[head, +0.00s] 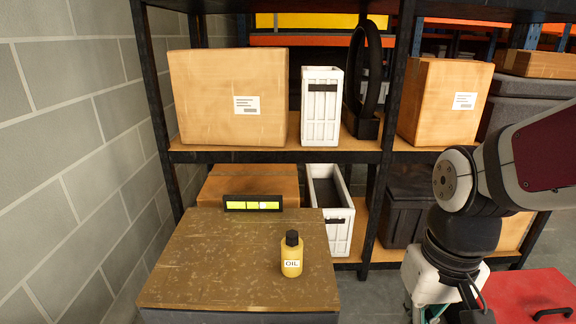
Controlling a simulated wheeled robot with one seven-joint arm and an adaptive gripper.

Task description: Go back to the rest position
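My arm (463,227) comes in at the right edge and bends down towards the bottom of the frame. Its fingertips are not in view, so whether my gripper is open or shut does not show. A yellow oil bottle (291,258) with a black cap and an OIL label stands upright on a worn brown tabletop (215,265). No part of my arm touches the bottle.
A black shelf rack (345,157) stands behind the table with cardboard boxes (228,97), white bins (321,105) and a dark tire (363,75). A block wall (65,150) is close on the left. A red case (530,297) lies at lower right.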

